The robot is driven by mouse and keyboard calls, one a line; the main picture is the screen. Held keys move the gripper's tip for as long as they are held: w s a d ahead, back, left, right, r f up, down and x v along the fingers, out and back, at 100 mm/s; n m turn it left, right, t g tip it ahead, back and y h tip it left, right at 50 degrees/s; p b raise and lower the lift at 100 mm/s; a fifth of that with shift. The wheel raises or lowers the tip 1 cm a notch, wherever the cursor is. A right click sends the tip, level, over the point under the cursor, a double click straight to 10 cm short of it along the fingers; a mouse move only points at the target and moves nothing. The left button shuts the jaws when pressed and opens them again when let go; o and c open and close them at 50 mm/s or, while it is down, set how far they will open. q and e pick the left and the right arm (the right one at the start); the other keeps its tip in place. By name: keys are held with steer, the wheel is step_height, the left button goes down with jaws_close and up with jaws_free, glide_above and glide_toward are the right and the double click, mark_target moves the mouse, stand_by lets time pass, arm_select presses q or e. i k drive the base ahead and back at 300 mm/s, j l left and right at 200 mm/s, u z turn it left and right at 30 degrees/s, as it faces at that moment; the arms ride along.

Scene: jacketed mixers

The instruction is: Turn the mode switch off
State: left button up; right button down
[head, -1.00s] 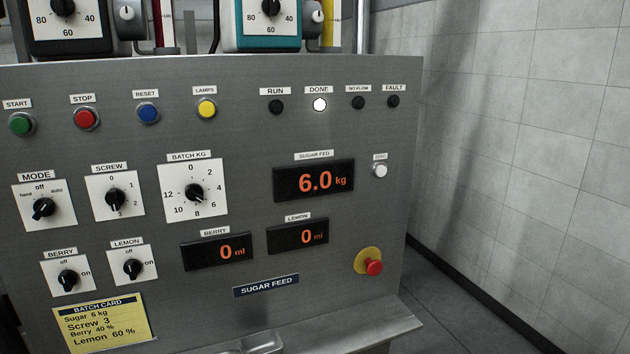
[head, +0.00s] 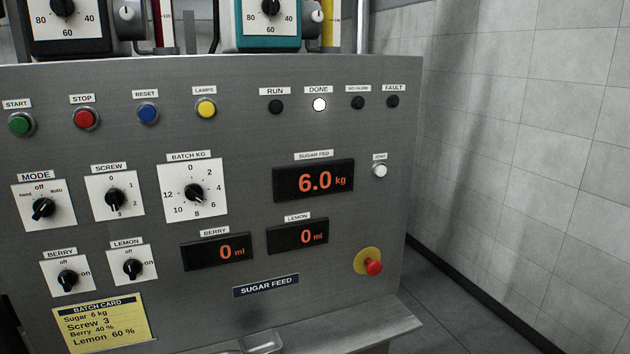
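The mode switch (head: 43,208) is a black rotary knob on a white plate at the left of the grey control panel (head: 270,130). Its plate is marked hand, off and auto, with off at the top. The knob's bar lies on a slant, from lower left to upper right, with its upper end towards auto. It does not stand upright in line with off. Which end is the pointer is too small to tell. Neither of my grippers is in view, and nothing covers the switch.
The screw knob (head: 116,199) is close on the right; the berry (head: 68,281) and lemon (head: 132,269) knobs are below. The start (head: 22,124) and stop (head: 86,118) buttons are above. The done lamp (head: 319,104) is lit. A red emergency button (head: 374,267) sticks out lower right.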

mark_target(43, 207)
steer(key=u, duration=1.3)
